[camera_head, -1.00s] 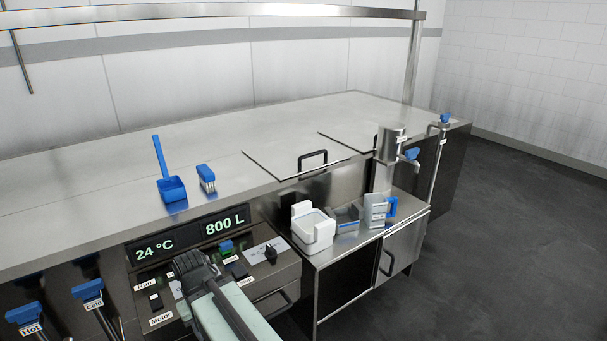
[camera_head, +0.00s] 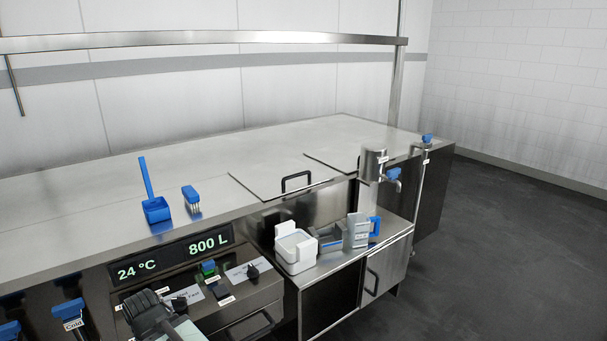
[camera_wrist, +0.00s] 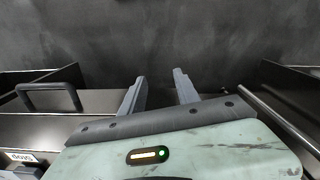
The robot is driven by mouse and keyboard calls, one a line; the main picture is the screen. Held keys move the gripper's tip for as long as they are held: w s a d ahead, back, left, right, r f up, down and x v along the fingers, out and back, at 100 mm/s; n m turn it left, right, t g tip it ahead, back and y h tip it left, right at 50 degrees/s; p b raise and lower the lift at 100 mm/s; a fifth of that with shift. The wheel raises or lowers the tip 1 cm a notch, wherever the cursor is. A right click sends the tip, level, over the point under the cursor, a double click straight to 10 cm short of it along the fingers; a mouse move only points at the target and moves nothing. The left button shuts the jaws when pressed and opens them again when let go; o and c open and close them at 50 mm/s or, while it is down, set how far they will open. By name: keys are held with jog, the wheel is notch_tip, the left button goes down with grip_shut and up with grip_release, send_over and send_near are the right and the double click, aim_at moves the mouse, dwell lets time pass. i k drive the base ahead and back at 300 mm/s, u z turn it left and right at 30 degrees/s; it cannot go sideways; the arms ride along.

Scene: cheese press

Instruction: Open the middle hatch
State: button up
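A flat steel hatch (camera_head: 268,178) with a black bar handle (camera_head: 296,182) lies shut in the worktop. A second hatch panel (camera_head: 334,161) lies flat to its right, partly hidden by the steel tap column. I cannot tell for sure which of these is the middle hatch. My gripper (camera_wrist: 159,77) is open and empty in the wrist view, its two grey fingers apart above dark floor. In the head view my arm is at the bottom left, in front of the control panel and well away from the hatch handle.
A white container (camera_head: 296,250) and a blue-handled jug (camera_head: 358,231) stand on the lower shelf. The tap column (camera_head: 371,183) rises beside the hatches. A black handle (camera_wrist: 48,98) shows left in the wrist view.

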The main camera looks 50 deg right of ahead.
aim_at(274, 180)
jog(key=k, duration=1.25)
jog(key=z, duration=0.7)
jog(key=i, duration=0.8)
